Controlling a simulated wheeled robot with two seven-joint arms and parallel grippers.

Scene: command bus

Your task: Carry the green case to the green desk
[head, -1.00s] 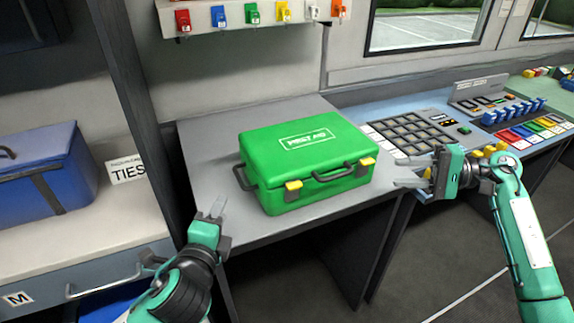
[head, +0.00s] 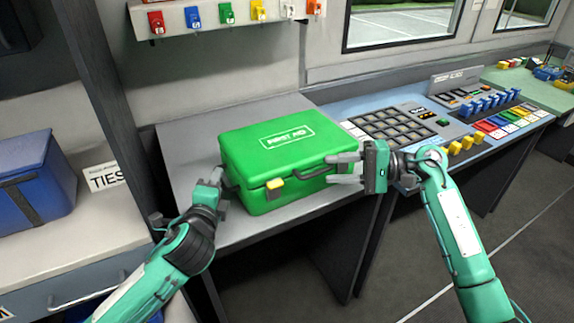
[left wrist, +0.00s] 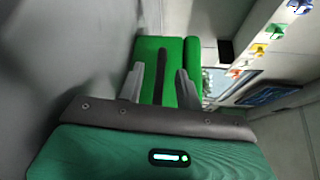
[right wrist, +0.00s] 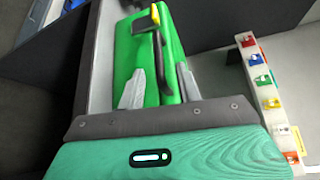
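The green first-aid case (head: 285,142) lies on a grey countertop, its lid shut. My left gripper (head: 221,186) is at the case's left side. In the left wrist view its fingers (left wrist: 160,82) are apart, with a dark strip or handle on the green case (left wrist: 148,50) between them. My right gripper (head: 340,168) is at the case's right end, partly hiding it. In the right wrist view its fingers (right wrist: 157,86) are apart around a dark handle (right wrist: 159,55); contact is unclear. The green desk (head: 530,85) is at the far right, beyond the blue console.
The blue console (head: 400,120) with keys and switches adjoins the counter on the right. A blue box (head: 35,180) sits on the left shelf. A key rack (head: 225,22) hangs above. Small objects stand at the green desk's back. Floor (head: 440,240) at right is clear.

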